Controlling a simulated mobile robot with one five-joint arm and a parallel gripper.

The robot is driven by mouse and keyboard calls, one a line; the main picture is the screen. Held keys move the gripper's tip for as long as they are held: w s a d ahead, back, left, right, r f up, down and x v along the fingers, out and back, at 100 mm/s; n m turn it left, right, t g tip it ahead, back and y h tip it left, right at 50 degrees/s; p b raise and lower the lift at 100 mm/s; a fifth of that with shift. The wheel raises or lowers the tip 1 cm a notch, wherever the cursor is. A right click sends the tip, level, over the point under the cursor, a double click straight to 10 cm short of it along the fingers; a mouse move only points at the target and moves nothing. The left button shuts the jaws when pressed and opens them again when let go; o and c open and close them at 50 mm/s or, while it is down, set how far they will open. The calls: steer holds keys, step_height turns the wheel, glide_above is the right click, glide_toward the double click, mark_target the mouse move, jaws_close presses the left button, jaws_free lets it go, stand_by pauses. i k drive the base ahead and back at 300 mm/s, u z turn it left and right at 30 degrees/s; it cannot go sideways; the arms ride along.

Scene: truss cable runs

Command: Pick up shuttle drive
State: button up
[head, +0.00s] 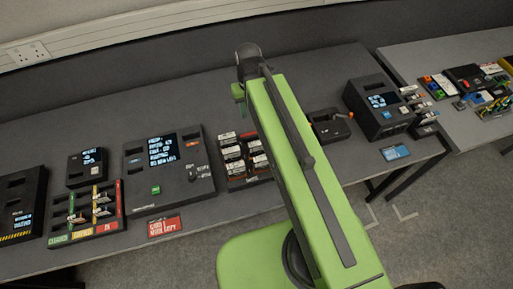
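I cannot tell for certain which item is the shuttle drive, since the labels are too small to read. Several dark cartridges (232,153) with white labels stand in a black rack just left of my green arm, and the arm covers part of that area. A small black device (328,127) with an orange-tipped part sits just right of the arm. My arm reaches out over the table, and its far joint is near the table's back edge. My gripper is not visible; it seems hidden beyond or beneath the arm.
The grey table (300,85) holds a large black console (160,165) with a screen, a sorting tray (90,210) with green, yellow and red parts, and a black box (380,105) with a screen. A second table (420,55) with small coloured items stands at right.

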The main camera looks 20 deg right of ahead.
mark_target(255, 149)
steer(key=u, duration=1.3)
steer(key=k, duration=1.25)
steer(key=u, duration=0.45)
steer(key=i, duration=1)
steer(key=u, duration=0.05)
